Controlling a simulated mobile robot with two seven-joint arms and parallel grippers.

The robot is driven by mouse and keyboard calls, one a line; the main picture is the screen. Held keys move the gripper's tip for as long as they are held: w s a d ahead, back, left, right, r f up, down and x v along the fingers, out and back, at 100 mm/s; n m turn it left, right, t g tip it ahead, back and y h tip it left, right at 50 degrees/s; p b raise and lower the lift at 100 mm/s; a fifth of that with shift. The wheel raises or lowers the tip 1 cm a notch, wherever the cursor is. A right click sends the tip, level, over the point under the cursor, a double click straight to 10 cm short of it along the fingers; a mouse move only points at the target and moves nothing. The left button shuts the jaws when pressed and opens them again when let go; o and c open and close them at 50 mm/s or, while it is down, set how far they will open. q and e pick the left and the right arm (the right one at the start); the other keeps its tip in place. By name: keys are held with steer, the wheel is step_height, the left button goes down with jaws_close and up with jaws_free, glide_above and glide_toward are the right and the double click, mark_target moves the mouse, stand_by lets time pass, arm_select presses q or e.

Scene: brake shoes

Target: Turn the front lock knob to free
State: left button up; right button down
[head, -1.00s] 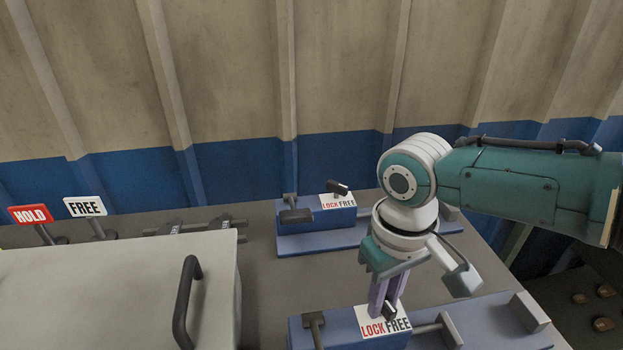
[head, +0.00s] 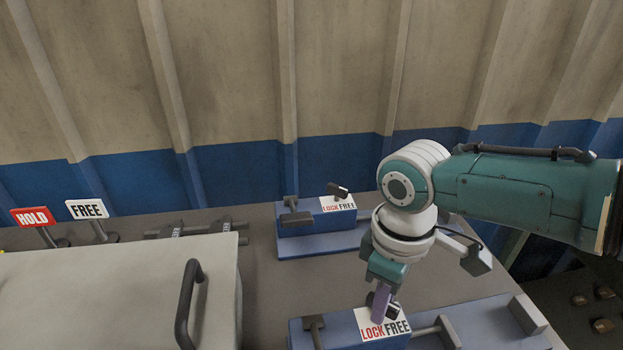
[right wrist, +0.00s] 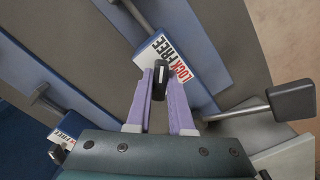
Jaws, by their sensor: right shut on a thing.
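The front lock knob (head: 393,309) is a small dark bar at the edge of the white label (head: 384,325) reading LOCK in red and FREE in black. It sits on the front blue block (head: 345,331). My right gripper (head: 381,303) points down at the knob, with its purple fingers shut on it. In the right wrist view the knob (right wrist: 160,80) shows between the fingertips, with a pale line along it. The fingers partly hide the knob in the head view, and I cannot tell exactly which word it points to. My left gripper is not in view.
A second blue block (head: 295,225) with its own LOCK FREE label and knob (head: 339,190) stands behind. Metal rods project from the blocks.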

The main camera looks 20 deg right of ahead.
stand_by(0.3)
steer(key=c, duration=0.8)
jaws_free()
step_height(320, 180, up, 9)
steer(key=p, duration=0.3)
steer(key=shift+r, duration=0.5)
